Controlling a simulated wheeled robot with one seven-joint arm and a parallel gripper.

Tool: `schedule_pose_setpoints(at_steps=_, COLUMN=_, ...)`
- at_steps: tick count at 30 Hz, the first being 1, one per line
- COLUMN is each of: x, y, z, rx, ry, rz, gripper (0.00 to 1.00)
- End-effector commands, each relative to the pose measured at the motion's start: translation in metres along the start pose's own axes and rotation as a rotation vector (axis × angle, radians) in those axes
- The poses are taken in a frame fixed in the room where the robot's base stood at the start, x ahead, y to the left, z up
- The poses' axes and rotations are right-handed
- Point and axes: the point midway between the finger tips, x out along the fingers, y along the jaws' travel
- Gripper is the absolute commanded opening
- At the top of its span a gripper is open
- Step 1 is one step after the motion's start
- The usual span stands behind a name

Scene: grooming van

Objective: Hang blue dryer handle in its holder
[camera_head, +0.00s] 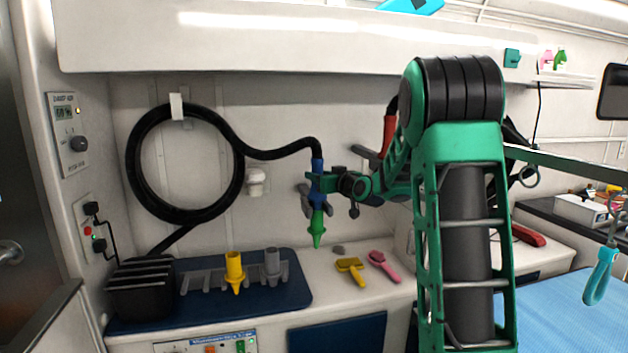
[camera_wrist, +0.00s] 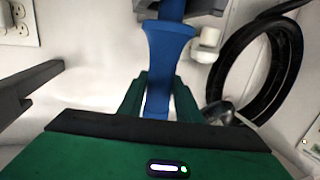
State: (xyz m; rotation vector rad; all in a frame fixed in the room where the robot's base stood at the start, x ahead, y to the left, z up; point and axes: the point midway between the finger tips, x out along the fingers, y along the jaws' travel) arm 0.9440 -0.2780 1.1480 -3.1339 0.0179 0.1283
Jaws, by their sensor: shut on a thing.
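The blue dryer handle (camera_head: 317,182) hangs roughly upright, with a green nozzle (camera_head: 318,228) pointing down below it and a black hose joined at its top. My gripper (camera_head: 318,178) is shut on the blue handle, which also shows between the green fingers in the wrist view (camera_wrist: 165,60). A grey part (camera_head: 306,197) shows just left of the handle, and a dark grey bar (camera_head: 363,152) stands out farther right, likely parts of the holder. The bar is apart from the handle in the wrist view (camera_wrist: 30,88). I cannot tell whether the handle touches the grey part.
The coiled black hose (camera_head: 133,160) hangs from a white wall hook (camera_head: 176,107). Below, a grey rack (camera_head: 197,279) on a blue mat holds yellow (camera_head: 235,268) and grey (camera_head: 272,265) nozzles. A yellow brush (camera_head: 351,268) and pink brush (camera_head: 383,265) lie on the counter.

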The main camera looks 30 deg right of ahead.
Motion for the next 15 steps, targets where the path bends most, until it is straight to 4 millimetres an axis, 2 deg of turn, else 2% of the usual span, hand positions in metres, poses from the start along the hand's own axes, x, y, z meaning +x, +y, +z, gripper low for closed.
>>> schedule_pose_setpoints(at_steps=15, x=0.0005, y=0.0, z=0.0021, rx=0.0, ry=0.002, rz=0.0, gripper=0.04)
